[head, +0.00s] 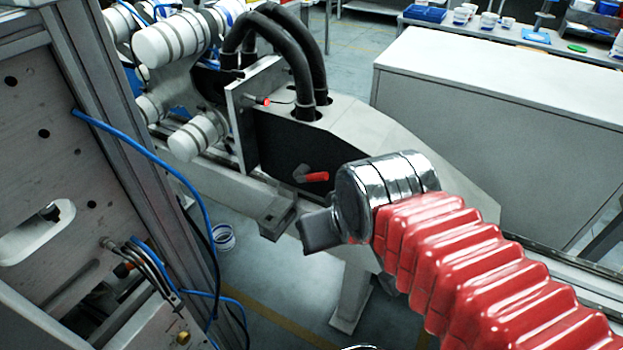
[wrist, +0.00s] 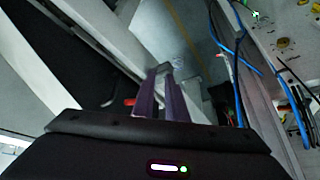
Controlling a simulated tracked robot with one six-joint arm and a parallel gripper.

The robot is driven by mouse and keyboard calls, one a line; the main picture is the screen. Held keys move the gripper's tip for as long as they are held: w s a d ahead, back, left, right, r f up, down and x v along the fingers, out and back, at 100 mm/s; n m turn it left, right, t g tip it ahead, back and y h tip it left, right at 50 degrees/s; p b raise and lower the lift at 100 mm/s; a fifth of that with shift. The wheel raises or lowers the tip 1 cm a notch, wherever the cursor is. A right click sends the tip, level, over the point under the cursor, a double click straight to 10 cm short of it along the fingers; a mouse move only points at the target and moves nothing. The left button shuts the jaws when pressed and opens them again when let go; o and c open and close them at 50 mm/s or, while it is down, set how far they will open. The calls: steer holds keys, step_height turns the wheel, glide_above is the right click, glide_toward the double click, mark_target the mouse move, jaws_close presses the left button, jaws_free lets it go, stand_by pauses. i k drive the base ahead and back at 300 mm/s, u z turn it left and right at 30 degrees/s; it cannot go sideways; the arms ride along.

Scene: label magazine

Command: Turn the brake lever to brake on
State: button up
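A lever with a red grip (head: 316,177) and a grey hub sits on the black side panel of the grey machine, its grip pointing right. I cannot tell from any marking which brake position this is. A red piece, likely the same grip, shows in the wrist view (wrist: 130,101), left of my fingers and partly hidden. In the wrist view my gripper (wrist: 161,75) has two purple fingers with a narrow gap, apart from the lever.
A red knob (head: 263,100) is higher on the machine, near thick black hoses (head: 290,50). A metal frame (head: 110,130) with blue cables stands at left. A white roll (head: 223,237) lies on the floor.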

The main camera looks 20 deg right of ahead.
mark_target(311, 178)
steer(key=u, duration=0.65)
steer(key=k, duration=1.2)
steer(key=u, duration=0.6)
steer(key=i, duration=1)
steer(key=z, duration=0.05)
